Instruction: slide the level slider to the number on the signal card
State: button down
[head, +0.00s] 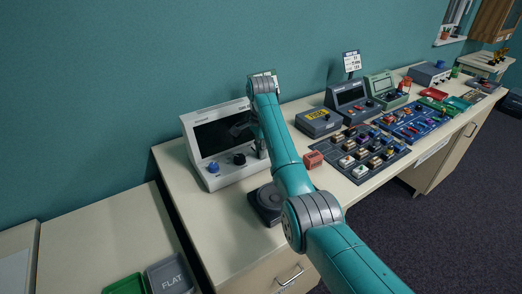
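My teal arm reaches over the counter, and its wrist hangs in front of a light grey console (198,122) with a dark screen. My gripper (240,129) shows as a small dark shape in front of that screen, partly hidden by my arm; its finger opening cannot be made out. The console's sloping front has a blue knob (213,168) and a black knob (239,159). I cannot pick out the level slider for certain. A small white sign card (351,61) stands above a dark grey console (350,97); its print is too small to read, and I cannot tell if it is the signal card.
A yellow-labelled grey box (318,121), a green console (381,86) and a dark tray of small blocks (352,162) stand right of my arm. A red block (313,159) lies beside my arm. A grey tray marked FLAT (170,275) is at lower left. The left counter (100,235) is mostly clear.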

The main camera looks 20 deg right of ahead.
jog(key=shift+w+a, duration=0.2)
jog(key=shift+w, duration=0.4)
jog(key=shift+w+a, duration=0.15)
jog(key=shift+w, duration=0.4)
jog(key=c, duration=1.2)
grip_release()
jog(key=shift+r, duration=0.1)
notch_tip(320, 180, up, 12)
